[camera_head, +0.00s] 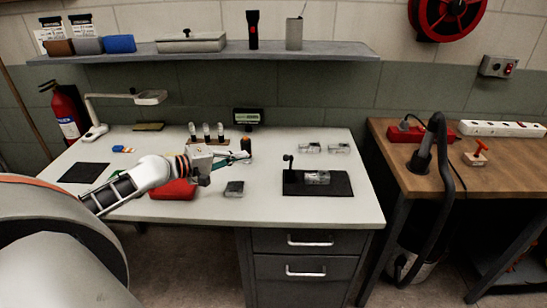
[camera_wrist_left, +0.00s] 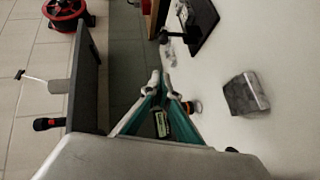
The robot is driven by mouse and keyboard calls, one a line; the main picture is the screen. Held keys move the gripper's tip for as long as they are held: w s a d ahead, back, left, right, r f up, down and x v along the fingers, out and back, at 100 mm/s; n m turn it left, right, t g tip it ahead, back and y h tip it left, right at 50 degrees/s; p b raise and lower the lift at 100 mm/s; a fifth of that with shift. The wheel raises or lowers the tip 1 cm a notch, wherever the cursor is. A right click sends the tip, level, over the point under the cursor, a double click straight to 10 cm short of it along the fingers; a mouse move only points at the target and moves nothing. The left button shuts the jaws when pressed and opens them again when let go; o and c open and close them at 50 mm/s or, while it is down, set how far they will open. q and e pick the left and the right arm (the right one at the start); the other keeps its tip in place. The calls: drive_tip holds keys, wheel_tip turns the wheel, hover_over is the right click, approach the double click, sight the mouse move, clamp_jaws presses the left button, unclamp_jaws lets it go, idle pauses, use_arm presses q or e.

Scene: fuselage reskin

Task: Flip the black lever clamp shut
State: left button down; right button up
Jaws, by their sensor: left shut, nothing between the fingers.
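The black lever clamp (camera_head: 288,160) stands at the left rear edge of a black mat (camera_head: 338,187) on the white desk, its black lever raised. A clear, silvery block (camera_head: 317,177) lies on the mat. In the left wrist view the clamp (camera_wrist_left: 172,36) is beyond my fingertips, beside the mat (camera_wrist_left: 205,22). My left gripper (camera_head: 248,157) is above the desk, left of the clamp and apart from it. Its teal-sided fingers (camera_wrist_left: 164,80) are closed together with nothing held. My right gripper is in neither view.
A dark grey block (camera_head: 234,188) lies on the desk in front of my left gripper; a red case (camera_head: 174,189) lies under the arm. A small display (camera_head: 248,117) and a bulb rack (camera_head: 207,138) stand behind. Clear parts (camera_head: 325,148) lie behind the mat. A shelf (camera_head: 210,51) hangs above.

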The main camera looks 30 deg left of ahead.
use_arm(q)
drive_tip(key=s+d+p+x, duration=0.1)
drive_tip(key=d+p+x, duration=0.1)
drive_tip(key=x, duration=0.9)
drive_tip(key=shift+d+f, duration=0.25)
drive_tip(key=shift+d, duration=0.05)
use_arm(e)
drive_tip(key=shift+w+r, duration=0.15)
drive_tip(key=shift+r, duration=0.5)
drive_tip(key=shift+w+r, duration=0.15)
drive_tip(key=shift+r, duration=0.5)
use_arm(q)
drive_tip(key=shift+w, duration=0.1)
drive_tip(key=shift+w, duration=0.1)
drive_tip(key=shift+w+d, duration=0.1)
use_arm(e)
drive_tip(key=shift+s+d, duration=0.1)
use_arm(q)
drive_tip(key=shift+d+r, duration=0.2)
drive_tip(key=shift+r, duration=0.05)
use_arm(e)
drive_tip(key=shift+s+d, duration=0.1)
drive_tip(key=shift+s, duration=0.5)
